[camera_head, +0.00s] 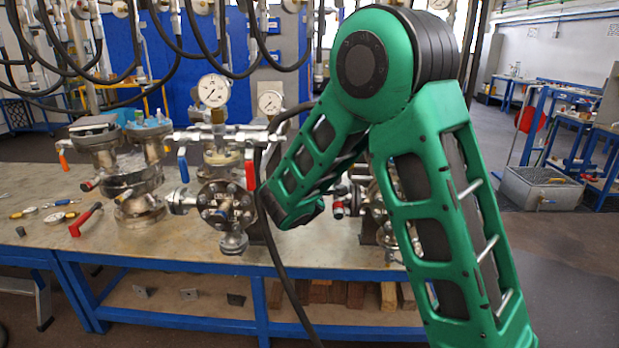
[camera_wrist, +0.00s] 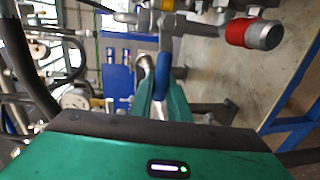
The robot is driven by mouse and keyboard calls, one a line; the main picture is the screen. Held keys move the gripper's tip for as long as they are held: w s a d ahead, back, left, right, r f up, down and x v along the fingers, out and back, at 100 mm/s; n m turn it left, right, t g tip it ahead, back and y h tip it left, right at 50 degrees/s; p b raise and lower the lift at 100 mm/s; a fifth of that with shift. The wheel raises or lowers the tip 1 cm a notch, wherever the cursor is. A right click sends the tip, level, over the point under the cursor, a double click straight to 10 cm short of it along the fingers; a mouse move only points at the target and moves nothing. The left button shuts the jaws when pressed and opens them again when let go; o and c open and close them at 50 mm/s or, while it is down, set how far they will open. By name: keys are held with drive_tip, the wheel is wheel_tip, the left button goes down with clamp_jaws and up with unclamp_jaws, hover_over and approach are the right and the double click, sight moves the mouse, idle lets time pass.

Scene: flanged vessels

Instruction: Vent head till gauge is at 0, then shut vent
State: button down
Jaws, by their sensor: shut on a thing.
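My gripper (camera_wrist: 163,95) is shut on a blue lever handle (camera_wrist: 165,70), which stands between its green fingers in the wrist view. In the head view my own green arm hides the fingers and that lever. A flanged vessel head (camera_head: 226,202) with bolts around it sits at the middle of the bench. Above it stands a white-faced gauge (camera_head: 213,90); its needle is visible, but the scale is too small to read. A second, smaller gauge (camera_head: 270,103) stands to its right, also unreadable. Another blue lever (camera_head: 183,165) and a red lever (camera_head: 250,172) hang below the vessel's pipework.
A red-capped fitting (camera_wrist: 252,34) is close at the upper right of the wrist view. Another vessel (camera_head: 130,180) stands at the left, with a red-handled tool (camera_head: 86,218) on the bench (camera_head: 45,190). Black hoses (camera_head: 175,45) hang above.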

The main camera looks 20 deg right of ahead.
drive_tip(key=shift+a+f, duration=0.2)
drive_tip(key=shift+a, duration=0.2)
drive_tip(key=c, duration=1.7)
unclamp_jaws()
drive_tip(key=shift+o, duration=0.2)
drive_tip(key=shift+d, duration=0.2)
drive_tip(key=v, duration=1)
drive_tip(key=shift+s+a, duration=0.25)
drive_tip(key=shift+s, duration=0.05)
drive_tip(key=shift+d+r, duration=0.1)
